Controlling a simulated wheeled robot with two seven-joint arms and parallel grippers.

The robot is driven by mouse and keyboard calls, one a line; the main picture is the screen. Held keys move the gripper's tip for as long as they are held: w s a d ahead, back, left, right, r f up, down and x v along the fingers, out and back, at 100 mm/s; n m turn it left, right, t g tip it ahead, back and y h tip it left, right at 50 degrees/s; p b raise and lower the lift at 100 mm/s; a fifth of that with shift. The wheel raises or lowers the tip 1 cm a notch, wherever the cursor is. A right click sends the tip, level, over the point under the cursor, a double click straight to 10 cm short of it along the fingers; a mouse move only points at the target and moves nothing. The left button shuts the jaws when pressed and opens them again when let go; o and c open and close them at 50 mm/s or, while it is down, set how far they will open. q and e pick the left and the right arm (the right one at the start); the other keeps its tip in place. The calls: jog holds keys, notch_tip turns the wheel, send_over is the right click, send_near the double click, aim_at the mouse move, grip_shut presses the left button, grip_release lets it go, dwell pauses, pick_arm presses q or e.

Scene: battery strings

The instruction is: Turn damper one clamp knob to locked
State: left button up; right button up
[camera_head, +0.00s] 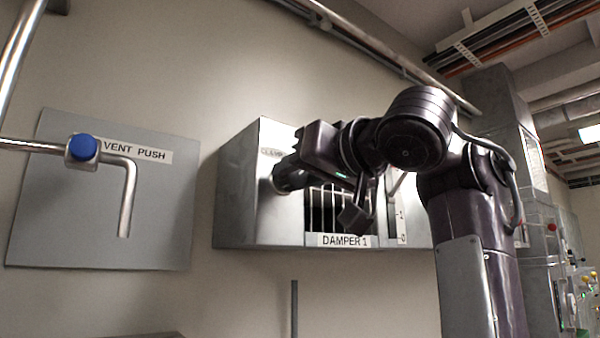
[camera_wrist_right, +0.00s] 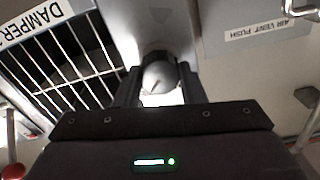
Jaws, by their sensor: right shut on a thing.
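The damper 1 box (camera_head: 237,205) is a grey metal housing on the wall, with a barred opening and a "DAMPER 1" label (camera_head: 345,240). My right gripper (camera_head: 288,176) reaches to the box's left face, just below a partly covered label that seems to read "CLAMP" (camera_head: 270,153). In the head view the gripper hides most of the knob. My left gripper is not in view.
Left of the box, a wall plate (camera_head: 60,220) carries a bent metal pipe handle (camera_head: 128,195) with a blue cap (camera_head: 83,148) and a "VENT PUSH" label. A scale strip (camera_head: 402,225) marked 1 and 0 is at the box's right. Bare wall lies between plate and box.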

jog(key=n+b, duration=0.2)
jog(key=n, duration=0.1)
jog(key=shift+f, duration=0.1)
jog(key=shift+n+b, duration=0.55)
jog(key=shift+n, duration=0.55)
jog(key=n, duration=0.2)
jog(key=shift+n, duration=0.4)
jog(key=n, duration=0.4)
jog(key=n+p, duration=0.2)
jog(key=n, duration=0.3)
jog(key=shift+a+n, duration=0.15)
jog(key=shift+n, duration=0.25)
jog(key=shift+s, duration=0.1)
